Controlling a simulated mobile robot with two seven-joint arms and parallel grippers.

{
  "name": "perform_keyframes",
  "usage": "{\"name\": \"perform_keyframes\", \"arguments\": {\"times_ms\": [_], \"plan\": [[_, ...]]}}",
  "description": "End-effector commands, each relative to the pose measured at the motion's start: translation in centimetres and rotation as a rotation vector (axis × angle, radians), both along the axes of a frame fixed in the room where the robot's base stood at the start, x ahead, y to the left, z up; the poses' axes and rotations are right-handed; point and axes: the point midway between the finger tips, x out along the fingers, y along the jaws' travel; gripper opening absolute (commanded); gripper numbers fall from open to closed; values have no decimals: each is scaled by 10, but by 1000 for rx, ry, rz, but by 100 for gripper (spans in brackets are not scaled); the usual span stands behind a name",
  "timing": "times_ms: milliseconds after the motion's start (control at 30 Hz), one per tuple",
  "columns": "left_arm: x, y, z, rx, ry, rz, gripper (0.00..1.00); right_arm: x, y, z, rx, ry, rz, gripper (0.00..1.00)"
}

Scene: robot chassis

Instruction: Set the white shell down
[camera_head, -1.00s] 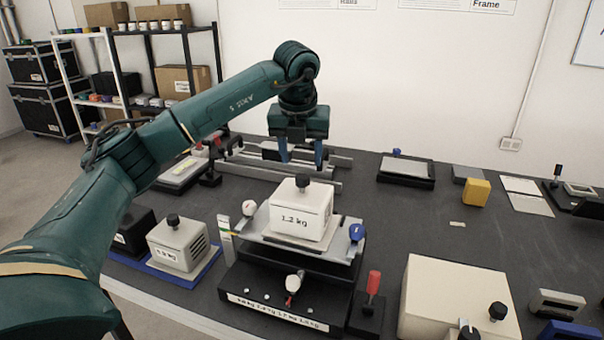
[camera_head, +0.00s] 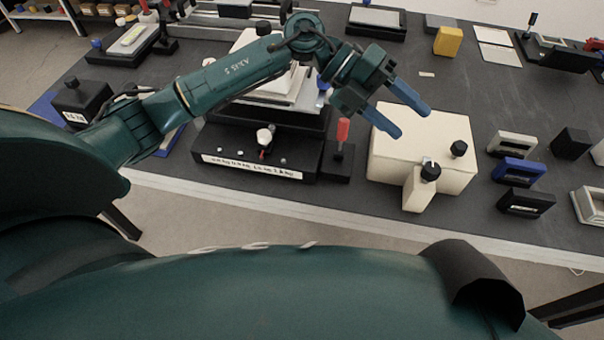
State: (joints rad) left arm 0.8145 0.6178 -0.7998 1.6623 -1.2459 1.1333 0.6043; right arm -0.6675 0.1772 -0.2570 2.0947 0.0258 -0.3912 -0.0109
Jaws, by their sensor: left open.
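The white shell (camera_head: 247,40), a block with a black knob on top, sits on the metal plate of a black fixture (camera_head: 225,140) at centre left. My left arm crosses in front of it and hides much of it, including its label. My left gripper (camera_head: 408,118) is to the right of the shell and apart from it. Its two blue fingers are spread and empty, above the back of a cream box (camera_head: 400,150). My right gripper is out of view.
A red-handled tool (camera_head: 342,133) stands beside the fixture. A small cream block with a black knob (camera_head: 418,192) stands at the cream box's front. Blue and black frames (camera_head: 518,172) lie to the right. The table behind the gripper is mostly clear.

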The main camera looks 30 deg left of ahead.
Motion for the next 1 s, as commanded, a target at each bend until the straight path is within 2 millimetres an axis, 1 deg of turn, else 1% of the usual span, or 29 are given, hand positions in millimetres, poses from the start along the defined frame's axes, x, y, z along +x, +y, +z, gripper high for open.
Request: {"name": "perform_keyframes", "arguments": {"times_ms": [33,67,100,167,200,267,300,367,400,467,500,567,600,667,700,800,833,900,1000], "plan": [[-17,-21,-2,-165,64,20,52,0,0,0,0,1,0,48],[-23,-30,1,-260,96,45,52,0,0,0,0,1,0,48],[-28,-38,4,-380,145,91,52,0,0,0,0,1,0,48],[-33,-44,9,-546,224,183,52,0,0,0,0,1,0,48],[-33,-43,8,-646,282,258,52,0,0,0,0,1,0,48],[-31,-36,4,-779,376,390,52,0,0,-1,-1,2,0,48],[-29,-28,-3,-853,444,490,52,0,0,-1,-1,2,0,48],[-27,-13,-20,-944,551,652,52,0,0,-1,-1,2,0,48],[-27,-2,-36,-988,627,769,52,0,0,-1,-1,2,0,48],[-31,17,-65,-1030,747,950,52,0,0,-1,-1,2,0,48],[-38,30,-88,-1042,830,1071,52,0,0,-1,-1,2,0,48],[-53,47,-123,-1033,952,1247,52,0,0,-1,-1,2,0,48],[-66,58,-146,-1015,1031,1353,52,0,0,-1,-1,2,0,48],[-89,70,-177,-974,1139,1491,52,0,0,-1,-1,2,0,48],[-104,76,-194,-944,1205,1568,52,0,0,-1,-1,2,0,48],[-137,86,-224,-870,1329,1702,52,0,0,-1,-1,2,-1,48],[-145,87,-230,-851,1355,1728,52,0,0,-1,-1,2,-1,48],[-157,90,-239,-822,1396,1769,52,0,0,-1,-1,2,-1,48],[-163,91,-244,-805,1418,1789,52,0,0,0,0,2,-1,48]]}}
